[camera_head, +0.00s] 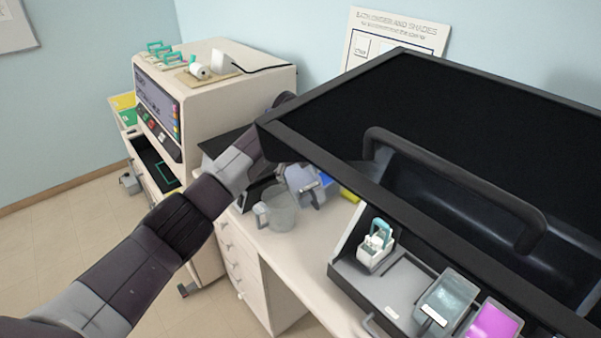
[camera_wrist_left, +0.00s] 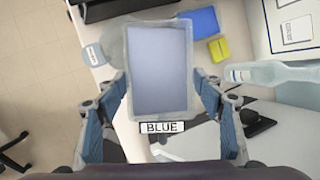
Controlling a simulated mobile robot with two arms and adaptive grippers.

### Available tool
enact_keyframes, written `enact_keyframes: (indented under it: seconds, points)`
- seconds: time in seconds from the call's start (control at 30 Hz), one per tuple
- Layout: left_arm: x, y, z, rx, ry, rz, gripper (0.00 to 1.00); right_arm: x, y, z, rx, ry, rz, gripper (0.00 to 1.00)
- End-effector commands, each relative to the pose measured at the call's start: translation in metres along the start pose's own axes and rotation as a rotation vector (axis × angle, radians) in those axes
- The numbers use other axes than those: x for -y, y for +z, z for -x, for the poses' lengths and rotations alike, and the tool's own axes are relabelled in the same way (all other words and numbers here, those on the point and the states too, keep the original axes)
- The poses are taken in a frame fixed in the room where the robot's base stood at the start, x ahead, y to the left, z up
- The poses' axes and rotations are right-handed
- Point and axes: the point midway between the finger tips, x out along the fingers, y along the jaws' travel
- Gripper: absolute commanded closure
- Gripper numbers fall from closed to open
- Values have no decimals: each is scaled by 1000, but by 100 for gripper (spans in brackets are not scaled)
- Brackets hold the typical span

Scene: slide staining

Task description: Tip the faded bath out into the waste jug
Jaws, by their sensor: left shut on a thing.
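My left gripper (camera_wrist_left: 160,90) is shut on a clear rectangular bath (camera_wrist_left: 160,70) of pale grey-blue liquid. A label reading BLUE sits at the bath's near edge. The bath looks roughly level. In the head view the left gripper (camera_head: 307,187) is at the end of my left arm, partly hidden by the dark hood's edge. The clear waste jug (camera_head: 279,210) stands on the white bench, just left of and below the gripper. In the wrist view the jug (camera_wrist_left: 93,55) shows to the left of the bath, partly overlapped by it. My right gripper is not in view.
A large black hood (camera_head: 480,105) covers the right. Below it, a tray holds a white rack with a teal handle (camera_head: 377,245), a grey-teal bath (camera_head: 445,302) and a magenta bath (camera_head: 492,322). A clear bottle (camera_wrist_left: 272,73), blue block (camera_wrist_left: 204,22) and yellow block (camera_wrist_left: 218,49) are nearby.

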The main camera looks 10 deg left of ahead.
Motion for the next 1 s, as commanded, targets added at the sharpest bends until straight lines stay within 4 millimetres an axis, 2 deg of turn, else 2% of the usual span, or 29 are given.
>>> enact_keyframes:
  seconds: [0.03, 0.53, 1.0]
  points:
    - [-1, 3, 5, -7, -39, 18, 96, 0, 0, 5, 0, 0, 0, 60]
    - [-16, 9, 9, -131, -463, 200, 96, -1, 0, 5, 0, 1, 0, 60]
    - [-21, 9, 5, -163, -572, 242, 96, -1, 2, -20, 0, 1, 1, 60]
